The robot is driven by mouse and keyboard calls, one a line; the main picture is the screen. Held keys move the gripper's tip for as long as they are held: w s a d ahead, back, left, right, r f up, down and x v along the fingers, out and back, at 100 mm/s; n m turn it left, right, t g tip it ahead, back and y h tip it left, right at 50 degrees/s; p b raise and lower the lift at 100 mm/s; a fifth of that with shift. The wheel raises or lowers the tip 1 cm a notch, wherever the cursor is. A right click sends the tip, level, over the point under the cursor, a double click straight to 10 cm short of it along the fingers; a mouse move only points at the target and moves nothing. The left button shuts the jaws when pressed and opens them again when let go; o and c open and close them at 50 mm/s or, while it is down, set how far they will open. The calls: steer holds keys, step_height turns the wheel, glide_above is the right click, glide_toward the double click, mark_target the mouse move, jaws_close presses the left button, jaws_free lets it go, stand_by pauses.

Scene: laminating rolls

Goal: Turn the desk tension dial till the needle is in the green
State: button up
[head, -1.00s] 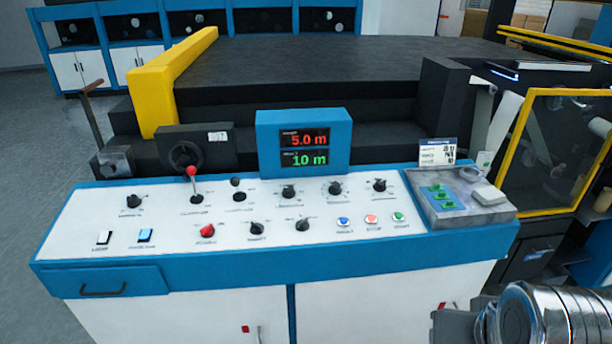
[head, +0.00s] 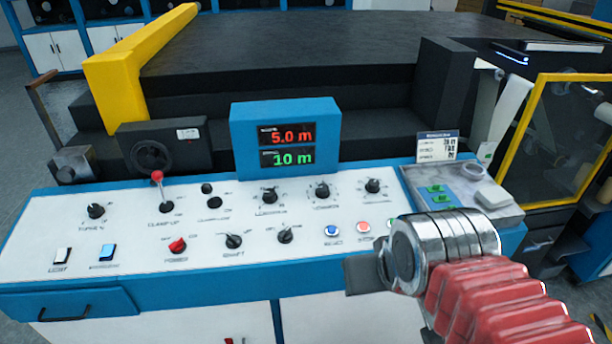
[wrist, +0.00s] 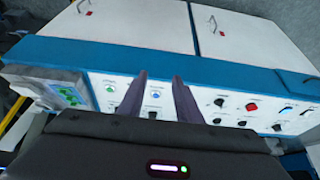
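The blue desk with a white sloped panel (head: 130,240) carries several black dials. The leftmost dial (head: 95,211) has a label that looks like "TENSION" but is blurred. No gauge needle or green band can be made out. My gripper (head: 355,276) is above the desk's front right edge, below the coloured push buttons and well right of the leftmost dial. In the wrist view my gripper (wrist: 160,82) has two dark fingers apart with nothing between them. That view shows the panel upside down, with the red power knob (wrist: 252,106) right of the fingers.
A red-topped lever (head: 161,190) stands up beside the leftmost dial. A blue display box (head: 286,137) reads 5.0 m and 10 m.

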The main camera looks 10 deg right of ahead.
steer(key=shift+w+a, duration=0.1)
steer(key=shift+w, duration=0.35)
steer(key=shift+o, duration=0.5)
steer(key=shift+o, duration=1.3)
steer(key=shift+w+r, duration=0.25)
steer(key=shift+r, duration=0.05)
steer(key=w+r+n+g, duration=0.1)
steer(key=w+r+n, duration=0.25)
steer(key=w, duration=0.45)
steer(key=w+r+n+g, duration=0.15)
steer(key=w+n, duration=0.25)
steer(key=w, duration=0.4)
steer(key=w+r+n, duration=0.3)
steer(key=w+n, duration=0.1)
steer(key=w, duration=0.4)
steer(key=w+a+f+n+g, duration=0.1)
steer(key=w+f+n, duration=0.2)
steer(key=w, duration=0.6)
steer(key=shift+w+a+f+n, duration=0.15)
steer(key=shift+w+a+n, duration=0.05)
steer(key=shift+w+n, duration=0.15)
steer(key=shift+f, duration=0.1)
